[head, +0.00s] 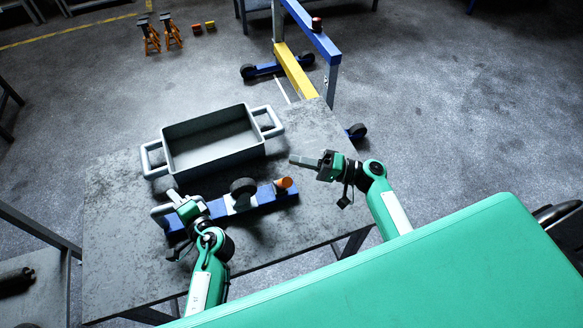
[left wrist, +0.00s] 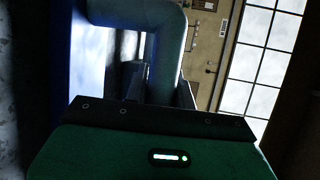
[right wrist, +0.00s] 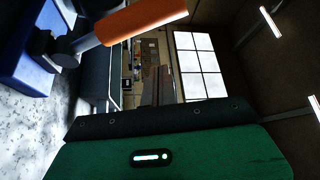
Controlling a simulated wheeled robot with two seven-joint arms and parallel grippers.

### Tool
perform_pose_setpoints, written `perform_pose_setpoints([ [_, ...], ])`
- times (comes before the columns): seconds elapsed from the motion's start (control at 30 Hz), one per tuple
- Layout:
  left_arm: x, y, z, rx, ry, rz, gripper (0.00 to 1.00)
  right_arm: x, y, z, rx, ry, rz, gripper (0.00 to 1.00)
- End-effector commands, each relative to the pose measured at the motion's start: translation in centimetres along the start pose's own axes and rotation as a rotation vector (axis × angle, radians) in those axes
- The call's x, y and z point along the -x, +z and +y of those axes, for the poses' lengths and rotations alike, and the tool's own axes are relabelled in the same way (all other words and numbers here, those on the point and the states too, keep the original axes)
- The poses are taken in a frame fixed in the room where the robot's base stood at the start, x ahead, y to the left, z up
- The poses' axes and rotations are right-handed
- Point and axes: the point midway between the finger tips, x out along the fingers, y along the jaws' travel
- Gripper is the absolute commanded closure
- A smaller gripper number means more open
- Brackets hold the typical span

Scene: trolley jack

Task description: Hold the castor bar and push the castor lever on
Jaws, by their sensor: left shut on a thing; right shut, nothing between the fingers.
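The castor bar (head: 264,197) is a blue bar lying on the grey table, with a dark wheel at its middle and a grey loop handle (head: 158,211) at its left end. My left gripper (head: 174,196) is shut on that handle, whose bent grey tube (left wrist: 178,50) fills the upper middle of the left wrist view. The orange castor lever (head: 284,183) stands at the bar's right end. It shows large at the top of the right wrist view (right wrist: 140,20), tilted on a dark pivot. My right gripper (head: 292,160) is shut and empty, above and apart from the lever.
A grey tray (head: 214,168) with two handles stands behind the bar on the table (head: 120,255). A blue and yellow wheeled frame (head: 292,70) stands on the floor beyond. Orange stands (head: 150,38) are far left. The table's front left is clear.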

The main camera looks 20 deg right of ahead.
Motion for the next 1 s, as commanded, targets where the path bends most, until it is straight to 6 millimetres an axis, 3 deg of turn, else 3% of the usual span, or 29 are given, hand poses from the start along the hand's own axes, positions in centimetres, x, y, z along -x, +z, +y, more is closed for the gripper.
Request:
perform_pose_setpoints([
  [0.1,0.0,0.1,0.4,-0.002,0.006,-0.002,1.00,2.9,0.1,0.5,-0.002,0.003,0.000,1.00],
  [0.33,0.0,0.1,0.4,-0.003,0.006,-0.001,1.00,6.6,0.1,0.8,-0.002,0.000,-0.001,1.00],
  [0.5,0.0,0.1,0.4,-0.003,0.005,0.000,1.00,7.7,0.0,0.9,0.000,-0.001,0.000,1.00],
  [0.87,0.0,0.1,0.3,-0.002,0.005,0.001,1.00,7.7,0.0,0.9,0.000,-0.001,-0.001,1.00],
  [0.9,0.0,0.1,0.3,-0.002,0.005,0.001,0.73,7.7,0.0,0.9,0.000,-0.001,-0.001,1.00],
  [1.0,0.0,0.0,0.3,-0.002,0.004,0.001,0.53,7.7,0.0,0.9,0.000,-0.001,-0.001,1.00],
])
